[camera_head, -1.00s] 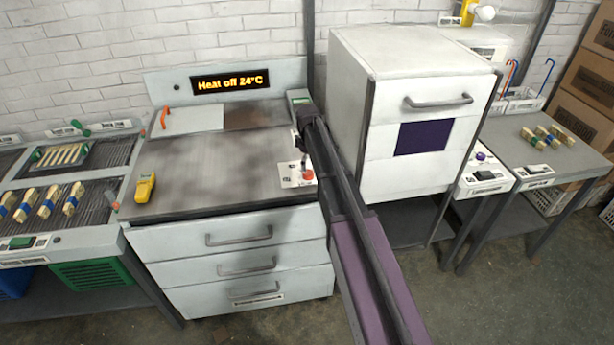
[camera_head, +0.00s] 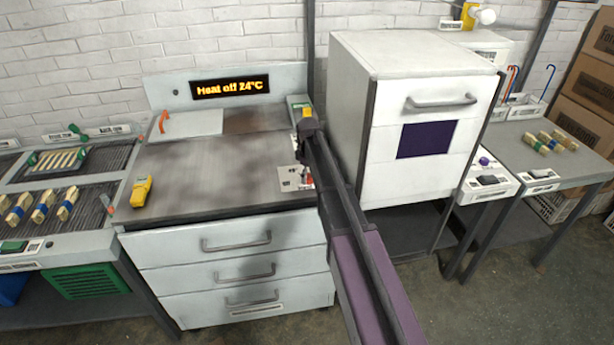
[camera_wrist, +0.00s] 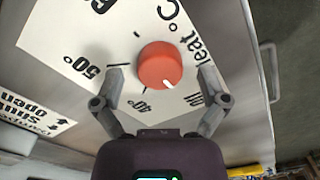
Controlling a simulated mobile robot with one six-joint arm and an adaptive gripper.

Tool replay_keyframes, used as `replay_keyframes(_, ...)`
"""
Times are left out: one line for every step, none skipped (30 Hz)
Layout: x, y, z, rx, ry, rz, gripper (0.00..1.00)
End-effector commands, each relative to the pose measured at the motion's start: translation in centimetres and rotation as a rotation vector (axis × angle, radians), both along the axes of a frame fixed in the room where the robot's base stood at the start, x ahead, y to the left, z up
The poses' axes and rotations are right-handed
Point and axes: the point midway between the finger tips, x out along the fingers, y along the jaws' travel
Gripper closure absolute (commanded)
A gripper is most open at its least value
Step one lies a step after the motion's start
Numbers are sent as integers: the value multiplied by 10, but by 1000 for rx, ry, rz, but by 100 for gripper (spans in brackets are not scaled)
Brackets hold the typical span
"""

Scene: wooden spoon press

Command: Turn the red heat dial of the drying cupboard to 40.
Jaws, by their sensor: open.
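The red heat dial (camera_wrist: 160,66) is a round knob on a white plate (camera_wrist: 75,45) printed with temperature marks, among them 40° and 50°. Its white pointer line faces down and slightly right in the wrist view, right of the 40° mark. My gripper (camera_wrist: 160,76) is open, with one finger on each side of the dial; I cannot tell whether they touch it. In the head view the plate (camera_head: 289,180) is at the worktop's right edge, and my arm mostly hides the dial. The display (camera_head: 230,87) reads "Heat off 24°C".
A white cabinet (camera_head: 405,170) with a handle and dark window stands close right of my arm. A yellow handheld device (camera_head: 141,191) lies on the left of the worktop (camera_head: 220,165). Drawers (camera_head: 235,270) are below. A handle bar (camera_wrist: 270,72) shows in the wrist view.

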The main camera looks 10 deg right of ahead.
Motion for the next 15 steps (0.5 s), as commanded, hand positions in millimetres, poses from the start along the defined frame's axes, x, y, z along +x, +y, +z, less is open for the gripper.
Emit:
replay_keyframes(0, 0, 0, 0, 0, 0, 7)
replay_keyframes(0, 0, 0, 0, 0, 0, 13)
replay_keyframes(0, 0, 0, 0, 0, 0, 25)
replay_keyframes(0, 0, 0, 0, 0, 0, 34)
replay_keyframes(0, 0, 0, 0, 0, 0, 43)
replay_keyframes(0, 0, 0, 0, 0, 0, 54)
replay_keyframes(0, 0, 0, 0, 0, 0, 63)
replay_keyframes(0, 0, 0, 0, 0, 0, 72)
replay_keyframes(0, 0, 0, 0, 0, 0, 84)
replay_keyframes(0, 0, 0, 0, 0, 0, 89)
replay_keyframes(0, 0, 0, 0, 0, 0, 89)
replay_keyframes(0, 8, 0, 0, 0, 4, 89)
replay_keyframes(0, 5, 0, 0, 0, 2, 89)
replay_keyframes(0, 4, 0, 1, 0, 1, 89)
replay_keyframes(0, 3, 0, 1, 0, -1, 89)
